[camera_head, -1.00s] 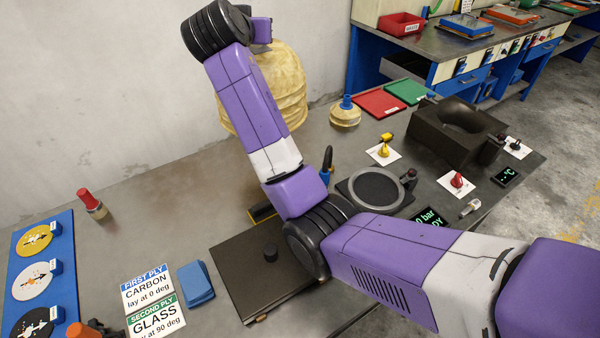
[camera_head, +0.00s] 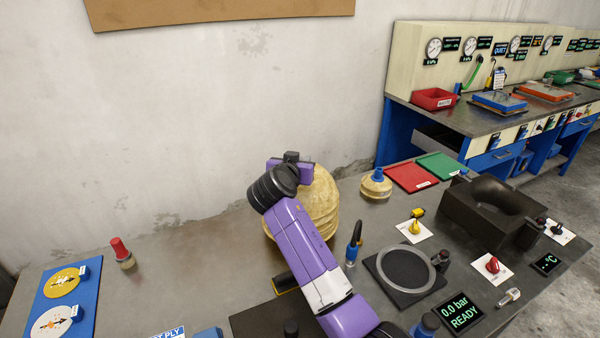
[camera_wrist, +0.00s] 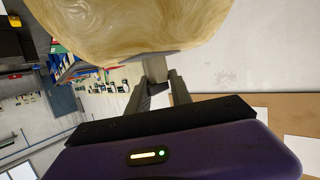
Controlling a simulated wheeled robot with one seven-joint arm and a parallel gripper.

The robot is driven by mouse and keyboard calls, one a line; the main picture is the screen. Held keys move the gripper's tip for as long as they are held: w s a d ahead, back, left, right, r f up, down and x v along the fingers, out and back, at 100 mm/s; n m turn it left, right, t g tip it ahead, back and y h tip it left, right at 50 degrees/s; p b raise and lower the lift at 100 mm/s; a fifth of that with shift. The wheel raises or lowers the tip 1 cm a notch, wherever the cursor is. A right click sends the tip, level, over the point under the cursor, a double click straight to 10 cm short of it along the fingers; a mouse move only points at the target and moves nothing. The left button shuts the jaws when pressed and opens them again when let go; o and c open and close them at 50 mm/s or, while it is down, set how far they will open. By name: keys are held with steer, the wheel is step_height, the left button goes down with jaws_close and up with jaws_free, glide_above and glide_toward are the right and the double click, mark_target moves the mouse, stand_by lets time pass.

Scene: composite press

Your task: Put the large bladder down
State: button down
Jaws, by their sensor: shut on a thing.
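The large bladder (camera_head: 322,205) is a cream-yellow, ribbed, rounded body near the back of the table, by the wall. My forearm and wrist hide its left part in the head view. In the wrist view the large bladder (camera_wrist: 130,22) fills the top, with a grey tab at its near end. My gripper (camera_wrist: 157,82) is shut on this tab. In the head view my gripper (camera_head: 297,171) is at the bladder's upper side, its fingers hidden. I cannot tell whether the bladder's lower edge touches the table.
A small blue-capped bladder (camera_head: 376,187) stands right of the large one. A dark-handled tool (camera_head: 354,243) stands upright close in front. A round plate (camera_head: 405,268) and a black hollow mould (camera_head: 487,207) are to the right. The table left of the bladder is mostly clear.

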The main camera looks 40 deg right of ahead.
steer(key=shift+f, duration=2.15)
steer(key=c, duration=1.1)
jaws_free()
steer(key=shift+c, duration=0.2)
steer(key=b+v, duration=0.1)
steer(key=v, duration=1.1)
